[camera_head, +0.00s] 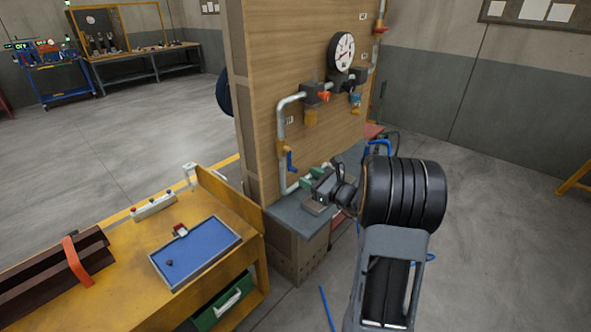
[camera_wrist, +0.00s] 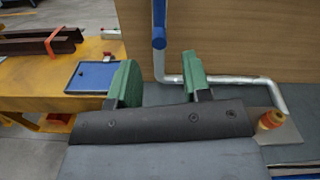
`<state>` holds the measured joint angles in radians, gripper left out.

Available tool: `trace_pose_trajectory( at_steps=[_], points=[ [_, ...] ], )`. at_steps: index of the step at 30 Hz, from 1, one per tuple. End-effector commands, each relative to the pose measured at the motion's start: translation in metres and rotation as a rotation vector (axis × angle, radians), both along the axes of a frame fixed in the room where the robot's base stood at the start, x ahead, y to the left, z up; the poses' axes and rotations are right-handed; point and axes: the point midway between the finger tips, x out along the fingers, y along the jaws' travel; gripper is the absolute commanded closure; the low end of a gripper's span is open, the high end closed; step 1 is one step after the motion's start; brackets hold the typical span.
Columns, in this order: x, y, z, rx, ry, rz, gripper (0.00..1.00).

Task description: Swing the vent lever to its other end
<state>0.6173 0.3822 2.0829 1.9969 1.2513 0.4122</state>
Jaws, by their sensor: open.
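A blue lever (camera_head: 291,161) hangs straight down beside a brass valve (camera_head: 284,147) on the left vertical pipe of the wooden panel. I take it for the vent lever, but I cannot read its tag. In the wrist view, the blue lever (camera_wrist: 159,22) shows at the top, above and beyond my fingers. My gripper (camera_head: 311,176) is low in front of the panel, right of and below the lever. Its green fingers in the wrist view (camera_wrist: 160,83) are apart, with nothing held between them.
A grey pipe (camera_wrist: 232,80) runs behind my fingers. Higher up are an orange handle (camera_head: 323,96), another blue handle (camera_head: 355,99) and a gauge (camera_head: 341,51). A grey ledge (camera_head: 292,216) lies under the panel. A yellow bench (camera_head: 120,260) with a blue tray (camera_head: 210,237) stands left.

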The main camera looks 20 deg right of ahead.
Motion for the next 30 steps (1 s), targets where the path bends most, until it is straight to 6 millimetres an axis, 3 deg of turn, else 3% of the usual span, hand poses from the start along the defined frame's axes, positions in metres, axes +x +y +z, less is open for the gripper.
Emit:
trace_pose_trajectory(
  at_steps=[6, 12, 25, 30],
  points=[
    [0.032, 0.016, 0.001, -0.001, -0.001, 0.004, 0.56],
    [0.049, 0.023, 0.000, -0.001, 0.001, 0.002, 0.56],
    [0.055, 0.026, 0.000, -0.002, -0.001, 0.001, 0.56],
    [0.055, 0.025, 0.000, -0.002, -0.001, 0.001, 0.71]
  ],
)
